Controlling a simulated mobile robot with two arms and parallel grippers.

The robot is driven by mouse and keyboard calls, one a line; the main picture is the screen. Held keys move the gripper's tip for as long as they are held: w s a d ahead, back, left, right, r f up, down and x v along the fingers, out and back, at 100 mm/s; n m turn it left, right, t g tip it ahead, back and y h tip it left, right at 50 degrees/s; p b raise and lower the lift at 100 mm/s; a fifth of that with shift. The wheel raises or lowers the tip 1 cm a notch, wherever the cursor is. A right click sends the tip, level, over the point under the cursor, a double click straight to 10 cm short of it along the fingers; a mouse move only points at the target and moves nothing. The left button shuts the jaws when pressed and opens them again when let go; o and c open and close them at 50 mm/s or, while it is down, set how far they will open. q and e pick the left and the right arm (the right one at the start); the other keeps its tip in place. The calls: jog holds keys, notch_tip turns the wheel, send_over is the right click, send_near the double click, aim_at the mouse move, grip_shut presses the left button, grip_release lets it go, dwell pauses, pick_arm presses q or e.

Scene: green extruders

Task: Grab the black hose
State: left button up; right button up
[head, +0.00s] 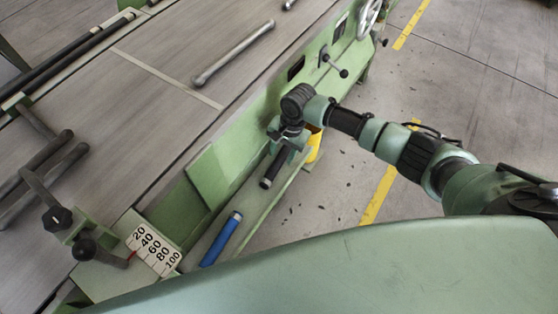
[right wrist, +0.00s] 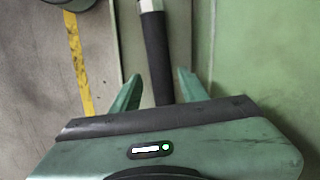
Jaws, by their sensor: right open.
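The black hose (head: 273,168) is a short dark cylinder lying on the low green ledge at the side of the machine. It also shows in the right wrist view (right wrist: 157,50), with a pale end at the top of the picture. My right gripper (head: 285,147) is open just over the hose's far part. In the right wrist view its fingers (right wrist: 157,80) stand apart on either side of the hose, and the hose's lower end is hidden behind the gripper body. I cannot tell how much height separates them. My left gripper is not in view.
A blue tube (head: 222,240) lies farther along the same ledge (head: 262,208). The green machine wall (head: 205,172) rises close beside the hose. A yellow object (head: 315,146) is partly hidden behind my right gripper. A grey bar (head: 235,53) lies on the machine's top.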

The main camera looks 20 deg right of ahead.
aim_at(279, 161)
jog(key=shift+a+f, duration=0.2)
jog(key=shift+f, duration=0.55)
jog(key=shift+a+f, duration=0.15)
jog(key=shift+f, duration=0.55)
grip_shut()
